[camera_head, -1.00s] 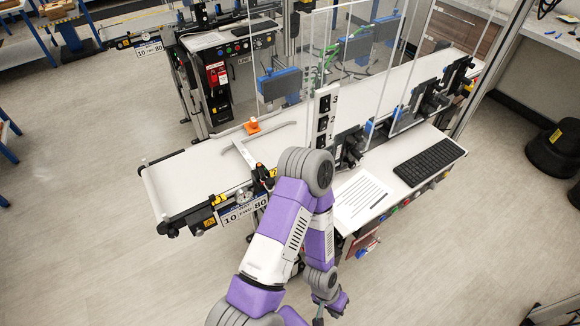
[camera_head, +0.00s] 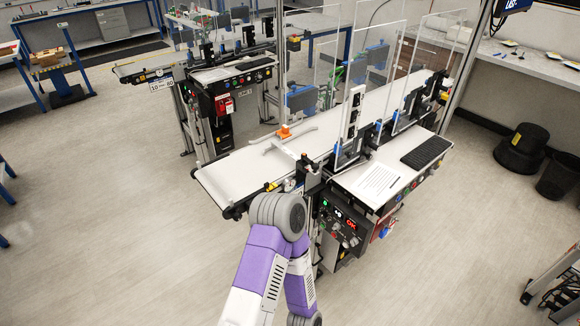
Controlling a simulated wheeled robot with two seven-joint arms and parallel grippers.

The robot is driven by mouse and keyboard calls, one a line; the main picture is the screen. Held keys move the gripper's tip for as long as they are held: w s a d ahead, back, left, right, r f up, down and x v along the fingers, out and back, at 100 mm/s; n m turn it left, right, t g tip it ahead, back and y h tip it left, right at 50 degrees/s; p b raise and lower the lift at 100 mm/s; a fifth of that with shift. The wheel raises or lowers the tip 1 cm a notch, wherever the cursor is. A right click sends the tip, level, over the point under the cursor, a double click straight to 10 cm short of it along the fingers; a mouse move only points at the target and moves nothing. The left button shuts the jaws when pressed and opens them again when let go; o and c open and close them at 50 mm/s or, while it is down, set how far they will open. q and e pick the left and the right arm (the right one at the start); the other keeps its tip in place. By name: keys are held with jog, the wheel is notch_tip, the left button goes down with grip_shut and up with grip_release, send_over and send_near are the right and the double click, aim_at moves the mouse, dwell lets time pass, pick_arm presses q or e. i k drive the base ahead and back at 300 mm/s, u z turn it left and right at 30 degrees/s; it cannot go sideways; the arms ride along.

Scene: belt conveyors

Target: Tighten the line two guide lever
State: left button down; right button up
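The near belt conveyor (camera_head: 232,178) has white guide rails (camera_head: 278,147) across its belt, with an orange block (camera_head: 284,132) by them. A dark clamp-like part (camera_head: 307,168) sits at the belt's near edge, at the end of a guide rail. I cannot tell for sure whether it is the guide lever, or how its handle is turned. One purple and white arm of mine rises from the bottom, its grey joint just in front of this edge and hiding part of it. Neither gripper is in view.
A paper sheet (camera_head: 376,183) and keyboard (camera_head: 427,152) lie on the side shelf. Clear panels stand over the belt. A second conveyor (camera_head: 150,68) stands behind. The floor at left is open.

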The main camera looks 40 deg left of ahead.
aim_at(303, 158)
jog(key=u, duration=1.6)
